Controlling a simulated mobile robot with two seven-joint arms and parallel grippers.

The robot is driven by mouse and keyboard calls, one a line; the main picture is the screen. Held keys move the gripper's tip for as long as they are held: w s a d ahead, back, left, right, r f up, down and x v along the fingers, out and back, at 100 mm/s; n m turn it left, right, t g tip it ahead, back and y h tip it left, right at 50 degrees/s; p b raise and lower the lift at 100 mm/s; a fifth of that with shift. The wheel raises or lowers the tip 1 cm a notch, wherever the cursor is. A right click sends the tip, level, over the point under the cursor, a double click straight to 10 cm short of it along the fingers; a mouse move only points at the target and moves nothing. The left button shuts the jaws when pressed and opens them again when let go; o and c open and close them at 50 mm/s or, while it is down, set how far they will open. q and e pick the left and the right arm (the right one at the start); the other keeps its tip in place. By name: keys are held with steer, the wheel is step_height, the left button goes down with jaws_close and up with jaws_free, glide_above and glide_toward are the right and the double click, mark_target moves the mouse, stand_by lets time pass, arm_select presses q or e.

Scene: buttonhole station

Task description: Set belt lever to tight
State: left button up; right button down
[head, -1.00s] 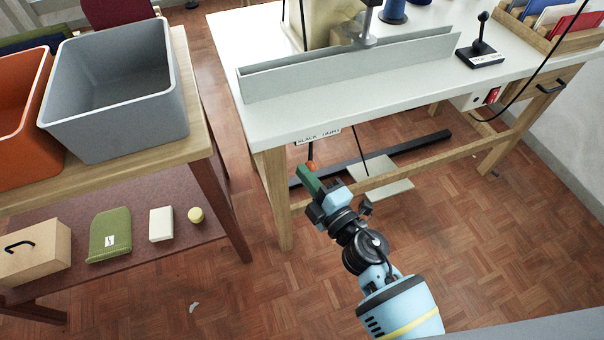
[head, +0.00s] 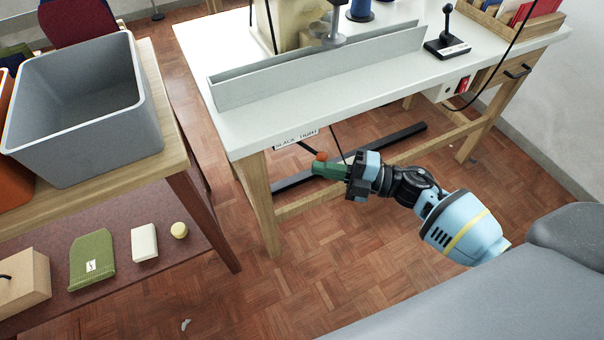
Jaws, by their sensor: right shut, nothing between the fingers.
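The belt lever's orange-red knob (head: 321,156) shows under the front edge of the sewing table. Its thin dark arm slants down to the right from below the label plate (head: 297,139), which reads SLACK at left and TIGHT at right. The knob lies toward the TIGHT side. My right gripper (head: 318,169) comes in from the right, its green fingers shut and empty. The fingertips are right beside and just below the knob in the picture; I cannot tell whether they touch it. My left gripper is not in view.
The white-topped table (head: 240,134) has a wooden leg (head: 259,205) close left of my fingers. A dark floor bar (head: 400,138) runs behind them. A black lever on a base (head: 447,47) stands on the table. A side table with a grey bin (head: 85,110) stands left.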

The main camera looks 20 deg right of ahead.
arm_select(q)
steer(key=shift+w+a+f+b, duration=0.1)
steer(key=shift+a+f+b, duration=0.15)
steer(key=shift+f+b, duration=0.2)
arm_select(e)
steer(key=shift+w+d, duration=0.35)
steer(key=shift+d, duration=0.5)
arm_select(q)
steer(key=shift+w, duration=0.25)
arm_select(e)
steer(key=shift+w+d, duration=0.1)
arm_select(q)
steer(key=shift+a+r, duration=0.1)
arm_select(e)
steer(key=shift+r, duration=0.1)
